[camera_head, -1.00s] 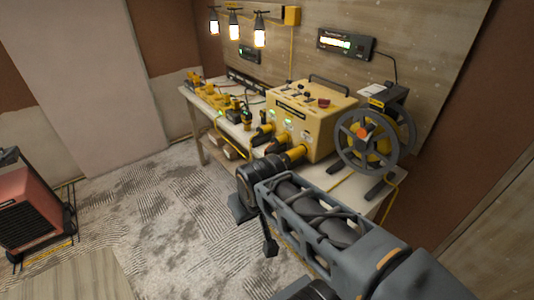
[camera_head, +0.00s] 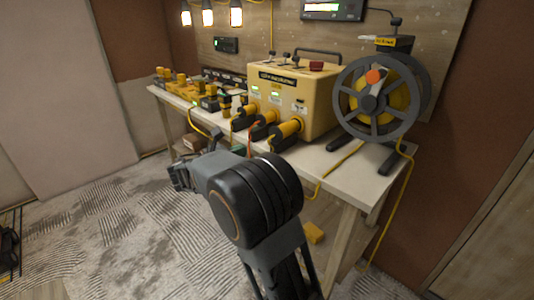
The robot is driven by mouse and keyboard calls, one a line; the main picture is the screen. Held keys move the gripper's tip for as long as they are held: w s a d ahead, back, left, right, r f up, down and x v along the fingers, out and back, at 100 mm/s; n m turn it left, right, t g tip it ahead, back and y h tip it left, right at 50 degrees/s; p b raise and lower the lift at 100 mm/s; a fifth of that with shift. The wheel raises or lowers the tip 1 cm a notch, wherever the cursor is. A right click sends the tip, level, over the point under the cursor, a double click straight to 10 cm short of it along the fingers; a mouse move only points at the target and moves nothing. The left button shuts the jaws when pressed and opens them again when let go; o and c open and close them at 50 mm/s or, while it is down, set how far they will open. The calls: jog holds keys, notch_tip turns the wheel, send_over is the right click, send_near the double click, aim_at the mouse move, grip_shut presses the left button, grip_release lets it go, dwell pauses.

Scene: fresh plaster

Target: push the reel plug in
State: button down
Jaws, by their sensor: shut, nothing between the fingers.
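The cable reel (camera_head: 372,103), with dark spoked sides and an orange hub, stands on the right end of the table. Yellow cable (camera_head: 409,178) hangs from it over the table edge, and another stretch runs left across the tabletop. The yellow power box (camera_head: 290,92) stands left of the reel. Three yellow-and-black plugs stick out of its front; the right one (camera_head: 286,130) is nearest the reel. I cannot tell which is the reel's plug, or how deep each sits. My gripper (camera_head: 178,178) is shut and empty, in front of the table and left of the plugs, touching nothing visible.
The pale table (camera_head: 345,176) carries yellow tools and chargers (camera_head: 195,92) at its left. A yellow object (camera_head: 314,232) shows low beneath the table. Lit lamps (camera_head: 236,13) hang above. Carpet at left is open; a brown wall closes the right.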

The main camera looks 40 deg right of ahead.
jog(key=b, duration=0.2)
send_near(274, 134)
jog(key=shift+n+h, duration=0.3)
jog(key=d, duration=0.5)
jog(key=w+d, duration=0.1)
jog(key=d, duration=0.1)
jog(key=shift+w+d+f, duration=0.1)
jog(key=shift+d+f, duration=0.15)
jog(key=shift+f, duration=0.15)
